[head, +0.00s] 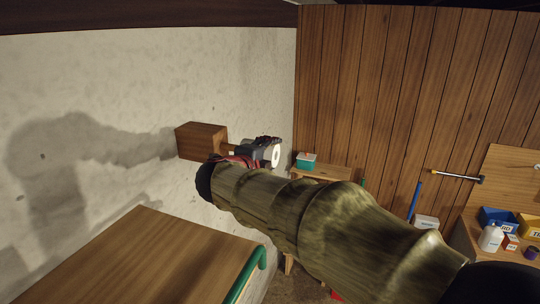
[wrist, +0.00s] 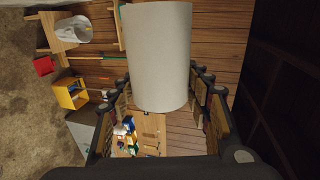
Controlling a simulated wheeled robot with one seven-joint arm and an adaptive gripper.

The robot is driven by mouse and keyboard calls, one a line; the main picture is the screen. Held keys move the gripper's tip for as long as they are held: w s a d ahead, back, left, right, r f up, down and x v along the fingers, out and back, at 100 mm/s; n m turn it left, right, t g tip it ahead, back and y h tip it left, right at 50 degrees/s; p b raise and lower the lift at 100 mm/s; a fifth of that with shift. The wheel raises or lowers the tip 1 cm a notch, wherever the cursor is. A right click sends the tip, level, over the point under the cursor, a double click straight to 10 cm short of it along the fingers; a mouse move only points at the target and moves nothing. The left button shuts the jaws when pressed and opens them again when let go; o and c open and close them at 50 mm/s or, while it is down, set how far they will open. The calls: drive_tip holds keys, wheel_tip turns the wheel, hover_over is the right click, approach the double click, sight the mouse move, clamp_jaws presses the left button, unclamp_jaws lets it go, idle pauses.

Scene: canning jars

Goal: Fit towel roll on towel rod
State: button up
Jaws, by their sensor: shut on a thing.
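The towel roll is a plain white cylinder (wrist: 158,55) in the wrist view, between my gripper's two dark fingers (wrist: 160,82). My gripper is shut on it. In the head view the roll's round white end, with a dark hole, shows (head: 276,156) at the far side of my gripper (head: 262,148). A brown wooden block (head: 198,141) sits against the pale wall, just left of my gripper. A short brown piece, which looks like part of the towel rod (head: 230,149), runs from the block toward the gripper. My arm and gripper hide the rest, so whether rod and roll meet cannot be told.
A wooden table with a green edge (head: 145,255) stands at lower left. A teal box (head: 306,161) sits on a small wooden stand beyond my gripper.

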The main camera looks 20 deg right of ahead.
drive_tip(key=shift+w+a, duration=0.1)
drive_tip(key=shift+w+a, duration=0.25)
drive_tip(key=shift+w+a+p, duration=0.25)
drive_tip(key=shift+p, duration=0.1)
drive_tip(key=shift+w+a, duration=0.2)
drive_tip(key=shift+w, duration=0.05)
drive_tip(key=shift+w+a+p, duration=0.45)
drive_tip(key=shift+p, duration=0.05)
idle(1.0)
drive_tip(key=shift+w+a, duration=0.25)
drive_tip(key=shift+w+a+p, duration=0.25)
drive_tip(key=shift+p, duration=0.05)
drive_tip(key=shift+w+a, duration=0.2)
drive_tip(key=shift+a, duration=0.05)
drive_tip(key=shift+w+a+p, duration=0.25)
drive_tip(key=shift+p, duration=0.15)
idle(0.8)
